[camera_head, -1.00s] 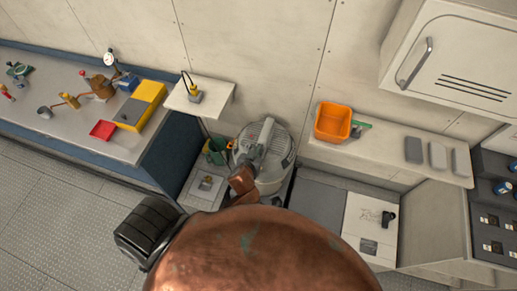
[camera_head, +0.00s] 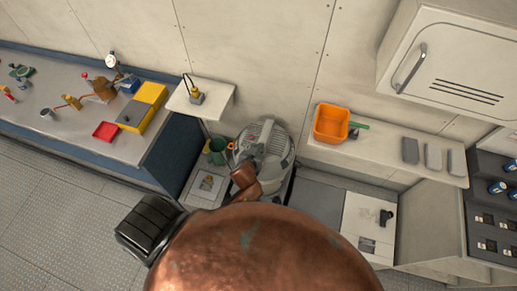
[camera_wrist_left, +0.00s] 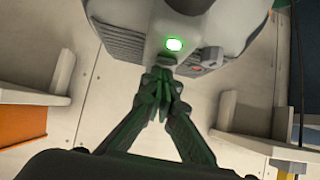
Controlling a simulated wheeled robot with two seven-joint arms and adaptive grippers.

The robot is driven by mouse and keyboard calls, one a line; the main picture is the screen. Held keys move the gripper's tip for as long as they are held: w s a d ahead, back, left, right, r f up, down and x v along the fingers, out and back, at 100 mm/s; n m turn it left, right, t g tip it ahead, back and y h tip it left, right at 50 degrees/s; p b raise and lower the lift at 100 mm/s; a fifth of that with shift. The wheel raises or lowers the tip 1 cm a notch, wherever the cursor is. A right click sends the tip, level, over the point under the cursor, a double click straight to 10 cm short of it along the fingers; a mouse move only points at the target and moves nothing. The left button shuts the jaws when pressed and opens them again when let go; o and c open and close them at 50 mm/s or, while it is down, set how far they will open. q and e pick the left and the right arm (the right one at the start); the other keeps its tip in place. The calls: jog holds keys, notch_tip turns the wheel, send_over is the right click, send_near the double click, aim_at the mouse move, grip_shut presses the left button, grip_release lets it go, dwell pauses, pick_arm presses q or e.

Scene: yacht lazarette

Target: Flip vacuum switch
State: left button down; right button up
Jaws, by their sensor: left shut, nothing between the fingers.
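The vacuum (camera_head: 272,137), a grey ribbed canister, stands in the recess between the bench and the right counter. In the left wrist view its pale body (camera_wrist_left: 225,25) fills the top, with a lit green spot (camera_wrist_left: 174,44) and a small grey part (camera_wrist_left: 211,57) right of it. I cannot tell which part is the switch. My left gripper (camera_wrist_left: 163,76) is shut and empty, its tips just below the green light; whether they touch the vacuum is unclear. In the head view my copper arm covers the vacuum's lower front. My right gripper is not seen.
An orange bin (camera_head: 331,124) sits on the right ledge beside several grey pads. A small white shelf (camera_head: 216,101) with a yellow-topped device juts out left of the vacuum. A green container (camera_head: 217,151) stands close to the vacuum's left. A white cabinet (camera_head: 450,65) hangs upper right.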

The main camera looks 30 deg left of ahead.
pick_arm(q)
jog(key=shift+w+a+r, duration=0.1)
jog(key=shift+w+r, duration=0.05)
jog(key=shift+w, duration=0.2)
jog(key=shift+r+p, duration=0.6)
jog(key=shift+p, duration=0.1)
jog(key=r+p, duration=0.3)
jog(key=shift+w, duration=0.35)
jog(key=s+d+r, duration=0.1)
jog(key=s+r, duration=0.4)
jog(key=r, duration=0.3)
jog(key=shift+s, duration=0.2)
